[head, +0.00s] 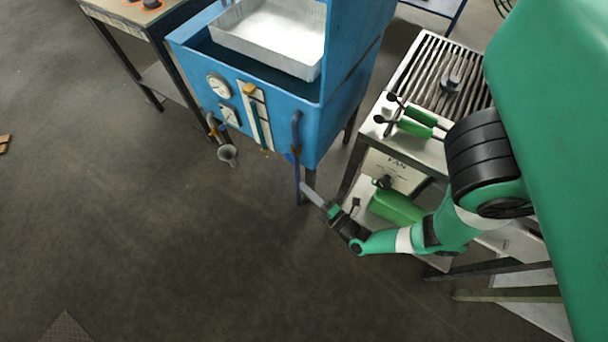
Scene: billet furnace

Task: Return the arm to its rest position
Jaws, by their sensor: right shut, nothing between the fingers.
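My right arm, green with black and white joints, comes in from the right. My right gripper (307,188) is shut and empty. It is in front of the blue furnace, with its fingertips beside the lower part of a blue upright lever (297,150) on the furnace's right front. I cannot tell whether they touch it. My left gripper is not in view.
The blue furnace (185,62) has gauges and a metal tray (262,58) on top. A workbench (122,14) is upper left.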

